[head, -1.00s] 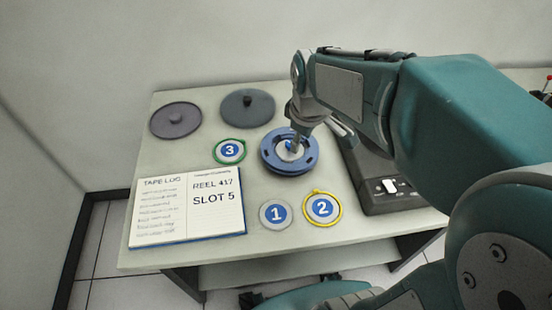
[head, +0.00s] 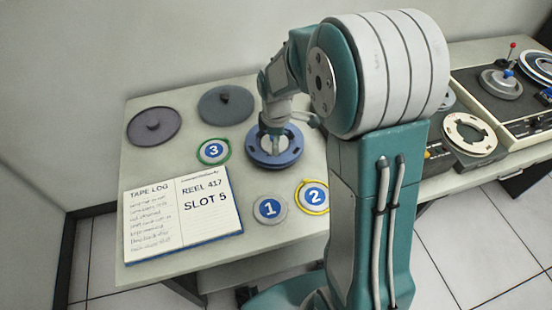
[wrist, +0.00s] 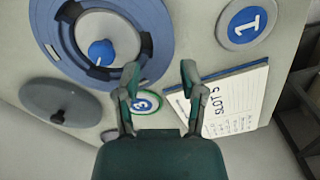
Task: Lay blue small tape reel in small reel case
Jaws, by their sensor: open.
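A round blue piece (head: 262,160), seemingly the small reel case, lies flat on the near table; it also shows in the wrist view (wrist: 58,50). It is a wide blue ring with black clips around a pale grey centre. A blue knob (wrist: 101,52) stands in that centre. I cannot tell whether the pale centre is the blue small tape reel or the floor of the case. My gripper (wrist: 160,68) is open, with nothing between its fingers. In the head view my gripper (head: 272,145) is above the blue piece, partly hiding it.
Two dark round lids (head: 154,126) (head: 226,103) lie at the back left. Numbered discs 1 (head: 270,208), 2 (head: 314,196) and 3 (head: 213,151) and an open log book (head: 180,219) surround the blue piece. A tape deck (head: 500,100) and pale reel (head: 468,133) are at the right.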

